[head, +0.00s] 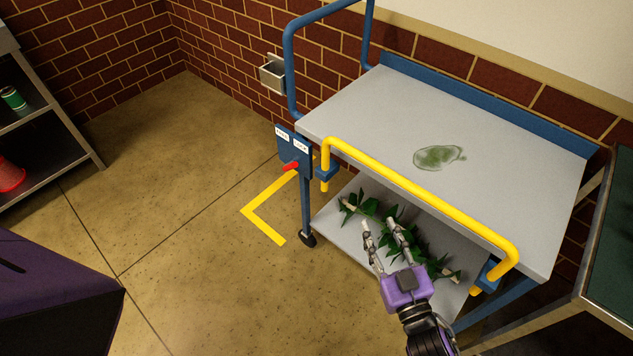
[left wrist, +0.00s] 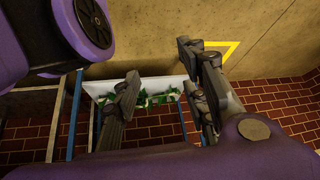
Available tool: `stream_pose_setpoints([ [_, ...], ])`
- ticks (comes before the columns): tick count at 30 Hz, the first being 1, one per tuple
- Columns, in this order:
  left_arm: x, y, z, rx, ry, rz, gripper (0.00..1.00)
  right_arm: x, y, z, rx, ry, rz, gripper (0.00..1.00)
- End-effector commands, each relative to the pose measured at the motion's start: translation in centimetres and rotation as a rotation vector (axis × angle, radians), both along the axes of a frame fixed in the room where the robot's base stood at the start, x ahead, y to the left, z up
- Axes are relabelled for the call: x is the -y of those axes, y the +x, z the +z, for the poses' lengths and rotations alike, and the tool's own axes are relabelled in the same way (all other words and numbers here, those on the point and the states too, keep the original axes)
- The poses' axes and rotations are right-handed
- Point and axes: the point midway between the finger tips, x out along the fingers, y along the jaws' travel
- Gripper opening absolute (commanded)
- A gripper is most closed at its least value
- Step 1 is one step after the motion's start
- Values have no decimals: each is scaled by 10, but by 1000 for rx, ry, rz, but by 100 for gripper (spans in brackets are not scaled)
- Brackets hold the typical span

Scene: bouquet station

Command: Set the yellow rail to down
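The yellow rail (head: 420,191) runs along the near long side of the blue and grey cart (head: 390,115). Its bent ends sit in blue brackets, and its long bar stands above them, near the level of the cart top. My right gripper (head: 379,225) is in front of the cart, below the rail in the picture. Its two fingers are apart with nothing seen between them; contact with the rail is not visible. My left gripper (left wrist: 160,65) shows only in the left wrist view, with its fingers wide apart and empty. The rail cannot be made out there.
A blue panel with a red lever (head: 290,166) is at the cart's left corner. Green stems (head: 362,205) lie on the lower shelf. A clear patch with green (head: 438,157) lies on top. A dark-topped table (head: 615,240) stands at right.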

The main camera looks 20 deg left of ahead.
Motion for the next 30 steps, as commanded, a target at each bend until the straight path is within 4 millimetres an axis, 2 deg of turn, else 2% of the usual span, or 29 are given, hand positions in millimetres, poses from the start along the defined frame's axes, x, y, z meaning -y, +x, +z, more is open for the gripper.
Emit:
stream_pose_setpoints([
  [2, 2, 5, -10, 5, -2, -5, 40, 13, 8, 5, -132, 323, 44, 36],
  [6, 4, 14, -6, 17, -3, -10, 40, 44, 16, 35, -334, 861, 103, 36],
  [10, 6, 19, -1, 24, -3, -14, 40, 60, 17, 55, -423, 1149, 152, 36],
  [17, 6, 18, -2, 21, -2, -15, 40, 57, 23, 66, -462, 1237, 188, 36],
  [30, 5, 20, 4, 28, 0, -15, 40, 26, 72, 89, -462, 1232, 185, 36],
])
